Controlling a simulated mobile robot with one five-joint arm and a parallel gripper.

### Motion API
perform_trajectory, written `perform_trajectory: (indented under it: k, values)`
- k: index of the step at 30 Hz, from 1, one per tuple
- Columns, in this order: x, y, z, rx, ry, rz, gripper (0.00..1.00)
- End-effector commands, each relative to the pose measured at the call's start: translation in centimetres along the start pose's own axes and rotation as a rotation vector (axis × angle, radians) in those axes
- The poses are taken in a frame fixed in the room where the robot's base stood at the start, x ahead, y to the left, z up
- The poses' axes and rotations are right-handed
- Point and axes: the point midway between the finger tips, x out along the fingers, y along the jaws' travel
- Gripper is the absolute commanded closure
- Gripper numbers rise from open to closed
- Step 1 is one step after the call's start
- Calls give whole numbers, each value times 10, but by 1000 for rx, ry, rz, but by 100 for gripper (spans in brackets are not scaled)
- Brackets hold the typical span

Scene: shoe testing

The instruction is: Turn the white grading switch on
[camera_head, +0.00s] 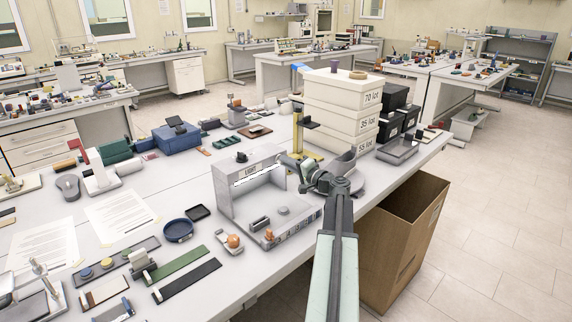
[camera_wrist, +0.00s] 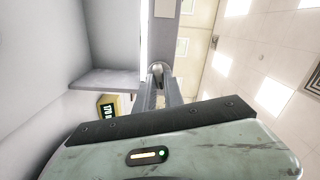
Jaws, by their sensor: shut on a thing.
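The grading booth (camera_head: 226,203) is a pale grey open-fronted box on the near table, with a lit strip under its top. My gripper (camera_head: 287,162) is at the booth's upper right edge, reaching in from the right. In the wrist view my gripper (camera_wrist: 160,82) has its fingers close together on a small pale knob (camera_wrist: 157,68), which appears to be the white grading switch. The knob sits against the booth's grey edge beside a bright strip. The fingers cover much of it, and its on or off position cannot be told. In the head view the switch is hidden.
White lot boxes (camera_head: 338,118) are stacked behind my arm, with black boxes (camera_head: 393,123) beside them. A cardboard box (camera_head: 392,262) stands on the floor at the table's right edge. Small items and papers (camera_head: 122,214) lie left of the booth.

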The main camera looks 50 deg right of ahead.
Motion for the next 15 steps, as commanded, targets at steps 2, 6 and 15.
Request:
perform_trajectory:
  k: [2, 6, 15]
  values:
    - [1, -1, -1, 62, 2, -4, 100]
    - [1, -1, -1, 158, 3, -4, 100]
    - [1, 0, -1, 285, 3, -5, 100]
